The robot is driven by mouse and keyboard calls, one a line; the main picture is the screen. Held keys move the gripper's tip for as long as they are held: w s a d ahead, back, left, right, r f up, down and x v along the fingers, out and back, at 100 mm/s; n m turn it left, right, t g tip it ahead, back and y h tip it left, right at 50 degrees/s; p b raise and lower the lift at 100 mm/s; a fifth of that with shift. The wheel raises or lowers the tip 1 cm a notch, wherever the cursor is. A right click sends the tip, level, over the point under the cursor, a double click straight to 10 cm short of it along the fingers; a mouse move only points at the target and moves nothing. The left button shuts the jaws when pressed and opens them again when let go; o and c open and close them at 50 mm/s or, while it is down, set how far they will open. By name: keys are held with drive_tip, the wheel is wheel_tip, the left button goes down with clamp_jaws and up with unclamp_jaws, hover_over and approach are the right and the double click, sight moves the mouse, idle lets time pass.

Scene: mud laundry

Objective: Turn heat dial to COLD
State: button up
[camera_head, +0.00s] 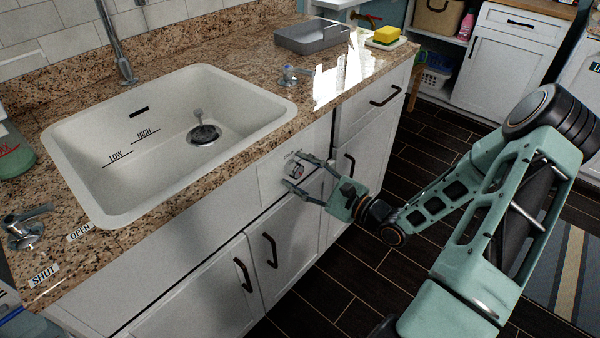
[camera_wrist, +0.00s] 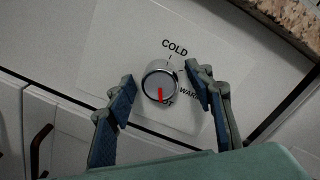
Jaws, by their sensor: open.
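The heat dial (camera_wrist: 160,85) is a round silver knob on a pale square plate (camera_wrist: 120,45) on the cabinet front. Its red pointer faces down, toward a label partly hidden by the knob. COLD is printed above the dial and WARM to its right, partly covered by a finger. My gripper (camera_wrist: 160,74) is open, with one finger at each side of the dial. A gap shows on both sides, and I see no contact. In the head view the dial (camera_head: 295,169) sits below the counter edge, with my gripper (camera_head: 292,171) reaching it from the right.
Cabinet handles (camera_head: 271,250) stick out below. Dark floor (camera_head: 345,290) is clear under my arm.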

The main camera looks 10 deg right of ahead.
drive_tip(key=shift+c, duration=0.5)
drive_tip(key=c, duration=1.1)
drive_tip(key=shift+o, duration=0.2)
